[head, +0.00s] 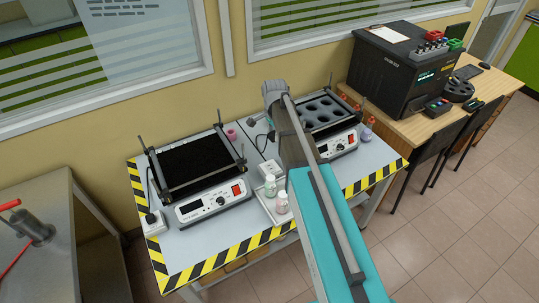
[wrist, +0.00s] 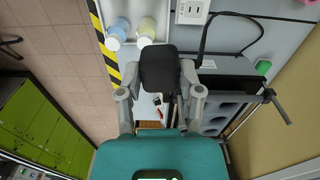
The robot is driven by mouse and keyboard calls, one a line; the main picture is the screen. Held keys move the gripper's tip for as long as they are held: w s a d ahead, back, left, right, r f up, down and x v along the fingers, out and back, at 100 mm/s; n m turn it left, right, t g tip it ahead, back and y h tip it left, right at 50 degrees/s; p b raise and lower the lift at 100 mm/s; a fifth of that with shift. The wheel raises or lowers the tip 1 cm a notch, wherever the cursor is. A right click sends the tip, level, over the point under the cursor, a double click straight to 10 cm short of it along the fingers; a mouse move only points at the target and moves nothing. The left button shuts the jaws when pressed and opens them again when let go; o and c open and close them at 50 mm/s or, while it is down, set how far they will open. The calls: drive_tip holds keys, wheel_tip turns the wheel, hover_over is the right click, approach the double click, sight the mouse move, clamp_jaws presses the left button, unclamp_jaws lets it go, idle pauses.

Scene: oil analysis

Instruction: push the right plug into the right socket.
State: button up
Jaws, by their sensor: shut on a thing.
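In the wrist view my gripper (wrist: 160,78) is shut on a black block, which looks like the right plug (wrist: 160,64). The white right socket (wrist: 192,11) has dark holes and lies at the top edge, beyond the plug and slightly right. The plug appears apart from it; its prongs are hidden. The right socket (head: 269,169) also shows in the head view, between the two machines. My arm hides the gripper and plug there. At the table's left, the left socket (head: 153,225) has a black plug in it.
A white tray (wrist: 163,22) with bottles (wrist: 118,32) stands next to the right socket. A black cable (wrist: 232,14) loops past it. The right machine (head: 338,145) stands behind my arm, the left machine (head: 213,203) to the left. A dark box instrument (head: 398,72) stands on the wooden desk.

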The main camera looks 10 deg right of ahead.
drive_tip(key=m+b, duration=0.1)
drive_tip(key=b, duration=1.9)
approach(270, 167)
drive_tip(key=shift+s, duration=0.15)
drive_tip(key=shift+r, duration=0.1)
drive_tip(key=shift+f, duration=0.2)
drive_tip(key=shift+f+b, duration=2.7)
drive_tip(key=shift+b, duration=0.25)
drive_tip(key=shift+f+b, duration=0.55)
drive_tip(key=o, duration=1.2)
drive_tip(key=shift+c, duration=0.2)
